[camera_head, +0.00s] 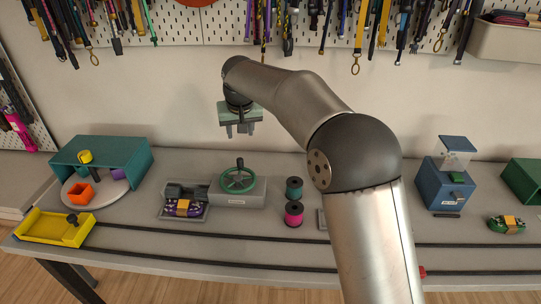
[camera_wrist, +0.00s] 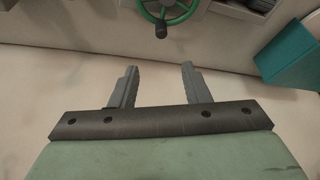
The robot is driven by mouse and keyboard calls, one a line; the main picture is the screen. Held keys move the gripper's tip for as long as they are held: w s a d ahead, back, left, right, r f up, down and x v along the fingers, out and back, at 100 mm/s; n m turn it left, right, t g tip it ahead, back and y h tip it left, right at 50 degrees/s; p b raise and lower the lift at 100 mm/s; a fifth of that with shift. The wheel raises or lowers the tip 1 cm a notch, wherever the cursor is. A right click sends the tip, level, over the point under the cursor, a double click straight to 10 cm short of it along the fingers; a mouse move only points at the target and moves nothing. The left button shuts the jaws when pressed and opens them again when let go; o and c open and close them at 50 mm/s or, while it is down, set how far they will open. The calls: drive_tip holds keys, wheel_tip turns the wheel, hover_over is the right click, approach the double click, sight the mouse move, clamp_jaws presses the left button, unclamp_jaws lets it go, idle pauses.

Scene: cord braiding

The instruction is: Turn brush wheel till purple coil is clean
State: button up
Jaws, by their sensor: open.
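The brush wheel (camera_head: 238,180) is a green hand wheel with a dark knob, on a grey housing on the bench. It shows at the top edge of the wrist view (camera_wrist: 167,8), with its dark knob (camera_wrist: 161,30) towards my gripper. The purple coil (camera_head: 183,208) has a yellow-orange band and lies in a grey tray left of the housing. The picture is too small to tell how clean it is. My gripper (camera_head: 242,133) is open and empty, held in the air above the wheel and apart from it. Its two fingers (camera_wrist: 158,68) point towards the wheel.
Teal and pink spools (camera_head: 294,188) stand right of the wheel. A teal shelter with a turntable (camera_head: 95,192) and a yellow tray (camera_head: 50,228) are at the left. A blue dispenser (camera_head: 447,190) is at the right. Cords and leashes hang on the pegboard (camera_head: 225,25) behind.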

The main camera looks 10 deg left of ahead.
sight(240, 159)
drive_tip(key=p+x, duration=0.1)
drive_tip(key=x, duration=1)
drive_tip(key=p+x, duration=0.1)
drive_tip(key=x, duration=0.5)
drive_tip(key=shift+w+a+f+p, duration=0.1)
drive_tip(key=shift+w+a+p, duration=0.05)
drive_tip(key=shift+a+p, duration=0.2)
clamp_jaws()
